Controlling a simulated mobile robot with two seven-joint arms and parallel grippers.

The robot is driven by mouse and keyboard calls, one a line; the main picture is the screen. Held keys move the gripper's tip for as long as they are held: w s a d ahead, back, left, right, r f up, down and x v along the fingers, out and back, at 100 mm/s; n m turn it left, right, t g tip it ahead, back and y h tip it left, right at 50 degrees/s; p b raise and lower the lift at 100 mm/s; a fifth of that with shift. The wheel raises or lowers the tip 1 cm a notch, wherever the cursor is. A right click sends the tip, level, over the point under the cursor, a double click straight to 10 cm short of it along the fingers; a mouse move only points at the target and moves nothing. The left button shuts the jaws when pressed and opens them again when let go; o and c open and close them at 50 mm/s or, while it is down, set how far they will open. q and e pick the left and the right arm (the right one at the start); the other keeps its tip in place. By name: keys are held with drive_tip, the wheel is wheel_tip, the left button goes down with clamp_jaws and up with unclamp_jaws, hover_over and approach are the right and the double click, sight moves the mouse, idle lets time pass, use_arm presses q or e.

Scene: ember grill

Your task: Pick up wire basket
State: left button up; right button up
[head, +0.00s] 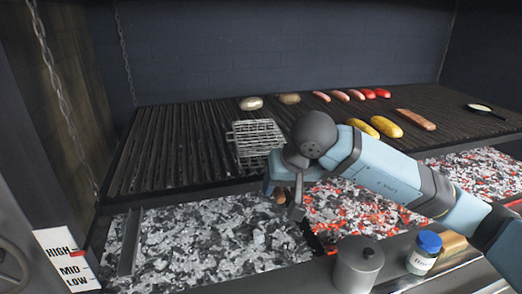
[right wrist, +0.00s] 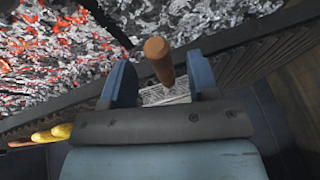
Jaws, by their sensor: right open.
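The wire basket (head: 257,136) is a flat silver mesh cage lying on the dark grill grate, left of the middle in the head view. Its brown wooden handle (head: 281,196) points toward me over the front edge of the grate. My right gripper (head: 284,188) is at the handle, partly covering it and the near end of the basket. In the right wrist view the gripper (right wrist: 161,68) is open, and the handle (right wrist: 158,58) shows between its two blue fingers, with gaps at both sides. Part of the mesh (right wrist: 165,95) shows behind. My left gripper is out of view.
Coals (head: 210,235) lie below, glowing at right. A metal canister (head: 358,265) and a blue-lidded jar (head: 424,254) stand in front.

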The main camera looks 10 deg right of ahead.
drive_tip(key=shift+x, duration=1.1)
clamp_jaws()
drive_tip(key=shift+r, duration=0.1)
